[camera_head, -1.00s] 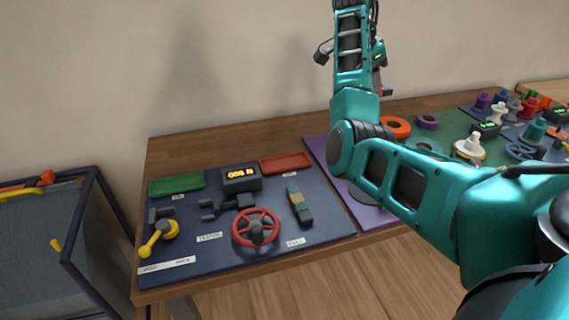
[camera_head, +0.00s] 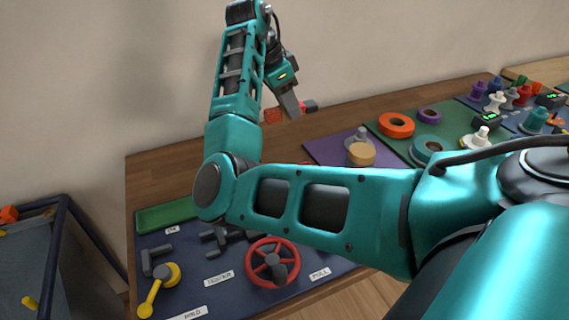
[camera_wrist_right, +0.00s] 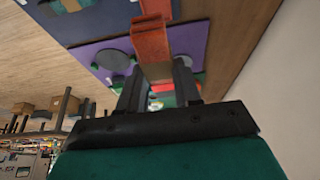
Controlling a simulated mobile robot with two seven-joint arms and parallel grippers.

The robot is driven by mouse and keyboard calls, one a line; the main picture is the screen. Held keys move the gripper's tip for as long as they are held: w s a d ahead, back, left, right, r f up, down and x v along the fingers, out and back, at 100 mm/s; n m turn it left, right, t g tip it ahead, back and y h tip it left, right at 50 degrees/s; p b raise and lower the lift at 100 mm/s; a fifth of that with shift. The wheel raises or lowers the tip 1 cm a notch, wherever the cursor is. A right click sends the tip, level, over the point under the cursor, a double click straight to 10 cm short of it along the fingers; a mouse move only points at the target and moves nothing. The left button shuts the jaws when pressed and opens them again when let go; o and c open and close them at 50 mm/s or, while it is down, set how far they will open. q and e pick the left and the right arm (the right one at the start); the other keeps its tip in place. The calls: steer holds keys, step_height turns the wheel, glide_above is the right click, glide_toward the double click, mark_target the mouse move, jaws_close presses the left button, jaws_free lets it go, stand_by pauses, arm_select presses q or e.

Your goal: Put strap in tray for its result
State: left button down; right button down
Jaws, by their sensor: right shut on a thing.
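My right gripper (camera_head: 292,108) is raised above the back of the table. It is shut on an orange-red strap (camera_head: 272,115), whose end shows beside the fingers. The red tray is almost wholly hidden behind my arm. My left gripper is not in view.
The blue board carries a red handwheel (camera_head: 272,262) and a yellow lever (camera_head: 160,285). The force display is hidden by my arm. To the right are a purple mat (camera_head: 325,150) and a green mat with an orange ring (camera_head: 396,124). An open bin (camera_head: 60,245) stands at the left.

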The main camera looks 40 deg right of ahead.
step_height(320, 180, down, 15)
steer(key=shift+f+b, duration=0.2)
steer(key=shift+b, duration=0.45)
steer(key=shift+f, duration=0.45)
steer(key=shift+f, duration=0.25)
steer(key=shift+f, duration=0.35)
steer(key=c, duration=0.8)
jaws_free()
steer(key=shift+r, duration=0.1)
